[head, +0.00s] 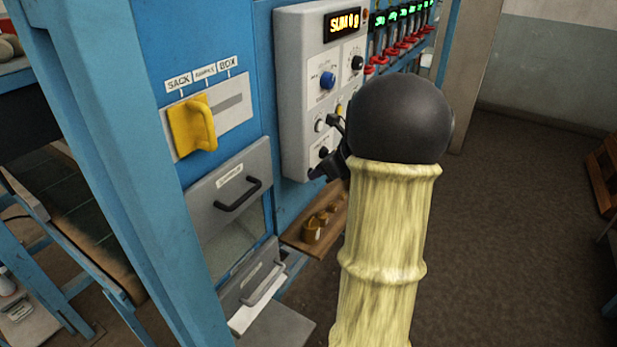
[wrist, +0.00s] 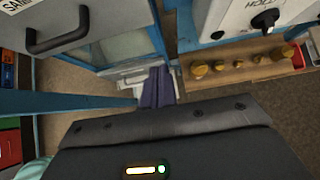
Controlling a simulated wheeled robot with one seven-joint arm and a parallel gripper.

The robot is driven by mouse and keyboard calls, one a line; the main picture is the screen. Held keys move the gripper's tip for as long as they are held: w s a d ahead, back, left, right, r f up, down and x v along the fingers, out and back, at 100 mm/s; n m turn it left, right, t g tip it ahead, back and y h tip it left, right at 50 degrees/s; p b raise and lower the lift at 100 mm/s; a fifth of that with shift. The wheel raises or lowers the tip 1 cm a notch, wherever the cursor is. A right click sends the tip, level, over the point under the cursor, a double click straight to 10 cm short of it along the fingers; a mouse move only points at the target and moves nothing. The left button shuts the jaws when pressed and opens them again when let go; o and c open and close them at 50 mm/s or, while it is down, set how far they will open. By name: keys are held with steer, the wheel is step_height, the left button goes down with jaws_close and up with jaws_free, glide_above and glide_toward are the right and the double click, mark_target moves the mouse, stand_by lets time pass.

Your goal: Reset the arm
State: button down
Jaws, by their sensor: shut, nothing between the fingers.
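My arm, cream with a black rounded joint, rises in front of the control panel in the head view. My gripper (head: 322,170) shows as a small dark shape beside the arm, in front of the panel's lower part. In the wrist view, my gripper (wrist: 158,72) points away from the camera, its dark fingers together with nothing between them. It appears apart from the machine. Much of the gripper is hidden behind my arm in the head view.
A blue machine has a yellow handle (head: 193,125), a drawer with a black handle (head: 238,194) and a grey control panel (head: 305,75) with knobs. A wooden shelf (wrist: 222,88) holds several brass weights. Open floor (head: 510,240) lies to the right.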

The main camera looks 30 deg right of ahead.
steer(key=shift+a, duration=0.3)
steer(key=s+a+f+n+g+h, duration=0.1)
steer(key=s+a+f+n+g, duration=0.1)
steer(key=s+a+n, duration=0.3)
steer(key=s+a+f+n+g+h, duration=0.1)
steer(key=s+a+f+n, duration=0.4)
steer(key=a+n, duration=0.6)
steer(key=s+a+f+n+g+h, duration=0.1)
steer(key=s+a+n, duration=0.4)
steer(key=n, duration=1)
steer(key=a+f+g, duration=0.1)
steer(key=a+f, duration=0.1)
steer(key=a, duration=0.1)
steer(key=shift+s+f+g+h, duration=0.2)
steer(key=shift+g+h, duration=0.1)
